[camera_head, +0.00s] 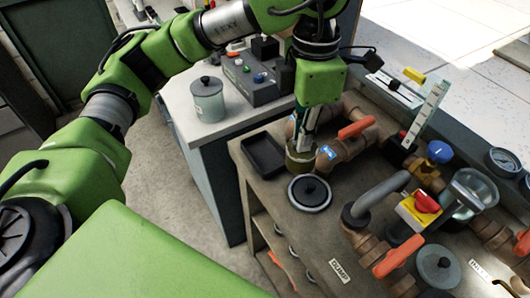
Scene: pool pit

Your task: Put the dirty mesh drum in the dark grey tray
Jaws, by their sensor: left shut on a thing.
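My left gripper (303,138) points down from the green arm and is shut on the dirty mesh drum (299,160), a small olive-brown cylinder. The drum is upright just right of the dark grey tray (251,146). I cannot tell whether it rests on the bench or hangs slightly above it. The tray is a shallow rectangular one at the bench's left edge, and it looks empty. My right gripper is not in view.
A round black lid with a pale rim (310,193) lies just in front of the drum. Brown pipes with an orange-handled valve (352,130) stand close on the right. A grey canister (208,102) and a control box (254,78) are on the white counter behind left.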

